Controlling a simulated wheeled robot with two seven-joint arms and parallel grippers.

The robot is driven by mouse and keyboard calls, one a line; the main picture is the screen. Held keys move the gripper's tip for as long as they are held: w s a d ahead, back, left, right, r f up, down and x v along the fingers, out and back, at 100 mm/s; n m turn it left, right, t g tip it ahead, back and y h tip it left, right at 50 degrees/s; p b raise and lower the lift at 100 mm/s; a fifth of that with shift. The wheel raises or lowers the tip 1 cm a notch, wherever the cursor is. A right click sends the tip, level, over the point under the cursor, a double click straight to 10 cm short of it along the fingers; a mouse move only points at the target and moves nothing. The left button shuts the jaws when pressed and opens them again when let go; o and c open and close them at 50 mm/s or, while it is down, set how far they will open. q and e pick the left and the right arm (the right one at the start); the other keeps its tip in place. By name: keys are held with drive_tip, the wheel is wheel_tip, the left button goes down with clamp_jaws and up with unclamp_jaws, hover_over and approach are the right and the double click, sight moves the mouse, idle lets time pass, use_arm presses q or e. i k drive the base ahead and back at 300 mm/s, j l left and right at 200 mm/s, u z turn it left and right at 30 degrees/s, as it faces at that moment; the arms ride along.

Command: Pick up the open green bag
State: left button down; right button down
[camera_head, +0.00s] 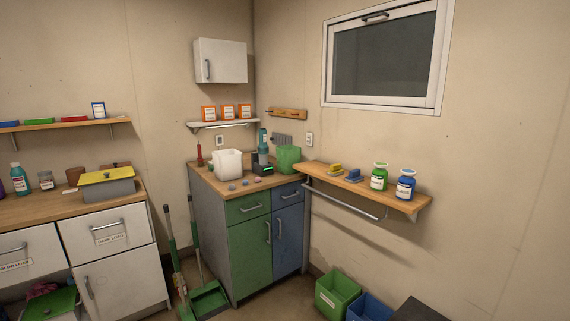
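A green open-topped container (288,158), which looks like the open green bag, stands upright at the back right of the wooden top of the corner cabinet (240,187). Its inside is too small to make out. A similar white open-topped container (227,164) stands to its left. Between them are a teal bottle-like item (263,141) and a small dark device (263,169) with a green light. Neither of my grippers shows in the head view.
A wall shelf (396,194) with bottles and sponges juts out to the right. Green (337,293) and blue (368,308) bins stand on the floor below. A broom and green dustpan (206,300) stand before the cabinet's left side.

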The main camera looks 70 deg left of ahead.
sight(289, 155)
drive_tip(key=u, duration=2.15)
drive_tip(key=i+j+z, duration=0.2)
drive_tip(key=i, duration=0.3)
drive_tip(key=i+j+z, duration=0.2)
drive_tip(key=i, duration=0.3)
drive_tip(key=i+j+z, duration=0.2)
drive_tip(key=i, duration=0.25)
drive_tip(key=i+l, duration=0.05)
